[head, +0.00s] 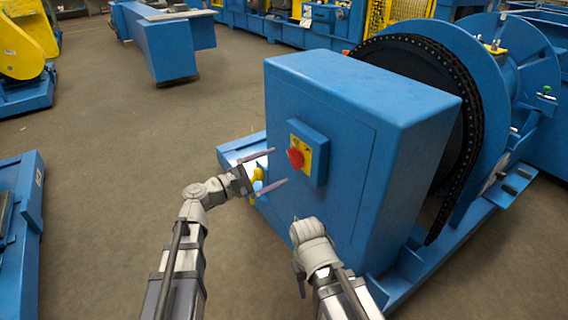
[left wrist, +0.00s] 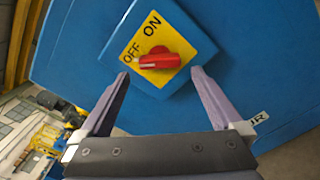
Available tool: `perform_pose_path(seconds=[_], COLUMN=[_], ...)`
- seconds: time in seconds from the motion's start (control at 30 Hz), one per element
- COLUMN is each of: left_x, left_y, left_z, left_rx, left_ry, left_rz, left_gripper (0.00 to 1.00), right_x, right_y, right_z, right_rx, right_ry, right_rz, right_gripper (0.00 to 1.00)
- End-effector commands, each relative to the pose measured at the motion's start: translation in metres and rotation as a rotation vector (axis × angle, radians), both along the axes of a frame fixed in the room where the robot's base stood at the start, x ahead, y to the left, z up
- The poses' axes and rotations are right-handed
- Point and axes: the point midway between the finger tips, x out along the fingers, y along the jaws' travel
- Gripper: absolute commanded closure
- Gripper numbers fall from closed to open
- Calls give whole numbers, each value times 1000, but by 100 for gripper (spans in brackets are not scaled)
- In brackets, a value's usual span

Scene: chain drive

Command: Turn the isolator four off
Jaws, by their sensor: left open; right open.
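The isolator is a red rotary knob (head: 295,158) on a yellow plate (head: 304,146), on a small box on the front of a blue cabinet (head: 340,110). In the left wrist view the red knob (left wrist: 160,60) lies nearly crosswise, its left end just below the word OFF on the yellow plate (left wrist: 165,35); ON is higher up. No number shows. My left gripper (head: 279,166) is open and empty, facing the knob; in the left wrist view its fingertips (left wrist: 159,72) are on either side of it, with no clear contact. My right gripper (head: 300,280) is low near the cabinet, mostly hidden by its wrist.
A large blue drum (head: 405,60) with a black chain stands behind the cabinet. A yellow part (head: 257,180) sits by the cabinet's lower left edge. Blue frames (head: 25,230) stand at the left. The brown floor (head: 110,130) between is clear.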

Motion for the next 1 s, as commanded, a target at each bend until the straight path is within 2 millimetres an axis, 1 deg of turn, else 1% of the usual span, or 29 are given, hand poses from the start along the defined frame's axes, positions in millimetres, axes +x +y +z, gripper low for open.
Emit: perform_pose_path(seconds=[0.03,0.1,0.23,0.57,0.67,0.77,0.87,0.9,0.97,1.0], left_x=[-5,-8,-12,-13,-18,-33,-56,-66,-81,-91], left_y=[6,11,16,17,11,1,-6,-6,-1,5], left_z=[0,0,0,-1,-11,-39,-82,-100,-126,-142], left_rx=[0,0,0,5,71,249,513,624,786,891], left_ry=[0,0,0,0,-14,-48,-98,-118,-146,-161], left_rz=[1,1,0,-2,-22,-81,-187,-239,-323,-381], left_gripper=[0,0,0,0,0,0,0,0,0,0], right_x=[0,0,0,0,0,0,0,0,0,0], right_y=[0,0,0,0,0,0,0,0,0,0], right_z=[0,0,0,0,0,0,0,0,0,0], right_rx=[0,0,0,0,0,0,0,0,0,0], right_ry=[0,0,0,0,0,0,0,0,0,0], right_rz=[0,0,0,0,0,0,0,0,0,0], right_gripper=[50,50,50,50,50,50,50,50,50,50])
